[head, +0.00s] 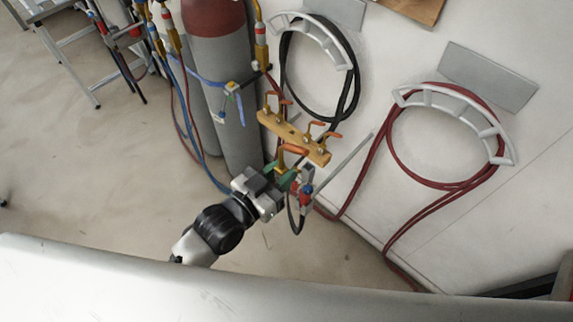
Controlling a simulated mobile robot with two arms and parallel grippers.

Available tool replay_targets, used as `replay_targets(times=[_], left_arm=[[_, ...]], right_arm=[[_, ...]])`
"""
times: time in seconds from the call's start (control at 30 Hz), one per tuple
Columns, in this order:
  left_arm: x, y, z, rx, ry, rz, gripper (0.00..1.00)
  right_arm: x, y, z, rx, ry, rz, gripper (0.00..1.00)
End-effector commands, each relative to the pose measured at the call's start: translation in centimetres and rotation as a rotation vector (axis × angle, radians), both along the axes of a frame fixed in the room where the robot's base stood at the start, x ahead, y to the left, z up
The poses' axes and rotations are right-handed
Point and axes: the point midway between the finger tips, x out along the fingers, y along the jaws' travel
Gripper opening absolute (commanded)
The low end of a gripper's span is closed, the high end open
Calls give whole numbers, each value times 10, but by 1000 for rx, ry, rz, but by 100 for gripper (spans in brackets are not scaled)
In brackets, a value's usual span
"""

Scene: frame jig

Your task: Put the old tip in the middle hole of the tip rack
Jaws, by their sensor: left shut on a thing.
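The tip rack (284,131) is a yellow-brown bar on the white wall, tilted down to the right in the head view. Several bent copper tips stand on it, one (272,99) near its left end and others (319,128) towards its right end. My left gripper (284,178) has green fingertips and is just below the rack. It is shut on the old tip (292,150), which has a brass base and a bent copper end. The old tip overlaps the rack's lower edge in this view; I cannot tell whether they touch. My right gripper is not in view.
A torch (305,188) with red and blue parts is right beside my left gripper, with a hose below. Gas cylinders (228,90) stand to the left. Coiled black (350,95) and red hoses (400,150) hang on wall holders.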

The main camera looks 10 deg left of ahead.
Motion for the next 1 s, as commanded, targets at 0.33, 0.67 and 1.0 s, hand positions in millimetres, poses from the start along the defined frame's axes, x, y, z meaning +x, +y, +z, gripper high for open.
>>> replay_targets(times=[0.33, 0.67, 1.0], left_arm=[[-14, 10, 1, 0, -1, 0, 4], [-22, 16, 1, 0, -1, 0, 4], [-23, 17, 1, -1, -2, 0, 4]], right_arm=[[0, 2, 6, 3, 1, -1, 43], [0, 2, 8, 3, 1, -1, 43], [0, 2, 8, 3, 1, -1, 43]])
